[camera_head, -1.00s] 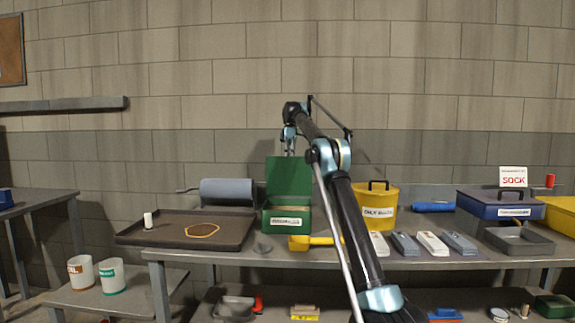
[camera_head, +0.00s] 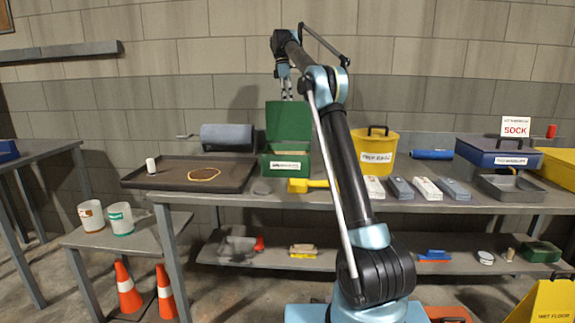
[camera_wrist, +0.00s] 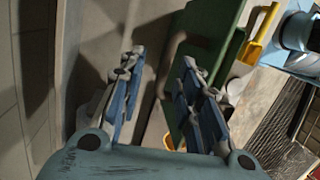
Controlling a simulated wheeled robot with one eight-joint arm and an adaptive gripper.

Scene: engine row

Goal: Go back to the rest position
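My gripper (camera_head: 285,88) hangs fingers down from the raised arm, over the green box with its lid standing open (camera_head: 288,122). In the wrist view my gripper (camera_wrist: 160,88) has its two blue-padded fingers well apart with nothing between them. The green lid (camera_wrist: 190,55) lies beyond the right finger in that view, below the fingers as far as I can tell. My arm rises from the base in the middle of the head view and hides part of the bench behind it.
The bench holds a dark tray (camera_head: 150,178), a grey roll (camera_head: 227,135), a yellow bucket (camera_head: 375,155), several grey and white blocks and a blue case (camera_head: 480,150). Orange cones (camera_head: 127,290) stand at lower left. A yellow wet-floor sign (camera_head: 548,300) stands at lower right.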

